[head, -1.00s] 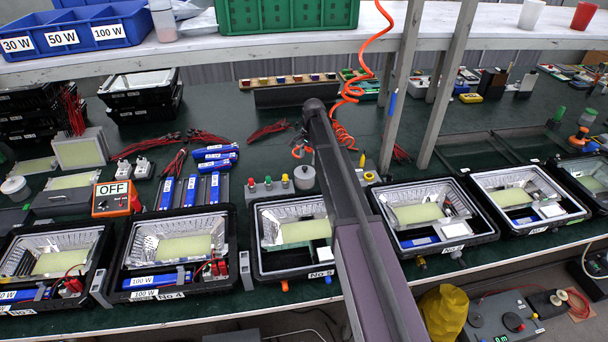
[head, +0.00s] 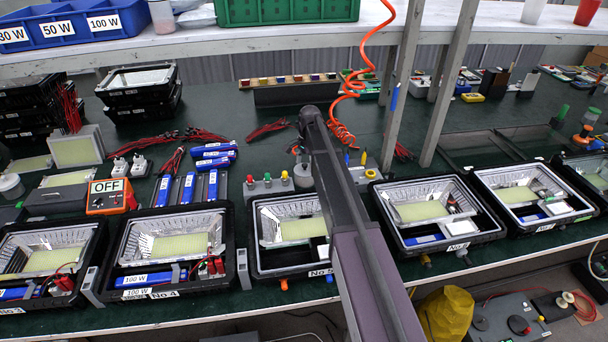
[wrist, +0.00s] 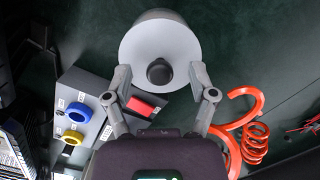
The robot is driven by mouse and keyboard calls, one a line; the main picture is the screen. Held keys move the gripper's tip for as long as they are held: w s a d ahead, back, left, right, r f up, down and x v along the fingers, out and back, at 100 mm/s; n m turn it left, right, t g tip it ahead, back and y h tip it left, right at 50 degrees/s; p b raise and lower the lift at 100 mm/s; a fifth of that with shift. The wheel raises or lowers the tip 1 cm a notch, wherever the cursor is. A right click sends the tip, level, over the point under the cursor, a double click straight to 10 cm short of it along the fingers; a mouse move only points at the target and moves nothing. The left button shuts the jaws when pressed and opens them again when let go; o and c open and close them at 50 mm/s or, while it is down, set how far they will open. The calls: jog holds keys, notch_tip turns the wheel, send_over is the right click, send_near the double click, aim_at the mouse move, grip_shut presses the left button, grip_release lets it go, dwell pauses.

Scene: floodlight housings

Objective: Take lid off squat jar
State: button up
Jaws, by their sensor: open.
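The squat jar's round pale grey lid (wrist: 150,40) with a dark knob (wrist: 160,72) shows in the wrist view, seen from above; the lid hides most of the jar body. My gripper (wrist: 161,74) is open, with one fingertip on each side of the knob and clear space between each finger and the knob. I cannot tell how high the fingertips are above the lid. My gripper is hidden there behind the arm.
A grey block with coloured rings (wrist: 88,112) and a red piece (wrist: 145,106) lie left of and below the lid. An orange coiled hose (wrist: 250,135) is at right. Floodlight housings (head: 172,292) line the front edge. A grey post (head: 450,80) rises behind.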

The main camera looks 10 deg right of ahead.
jog(key=shift+f, duration=0.4)
dwell(0.3)
grip_shut()
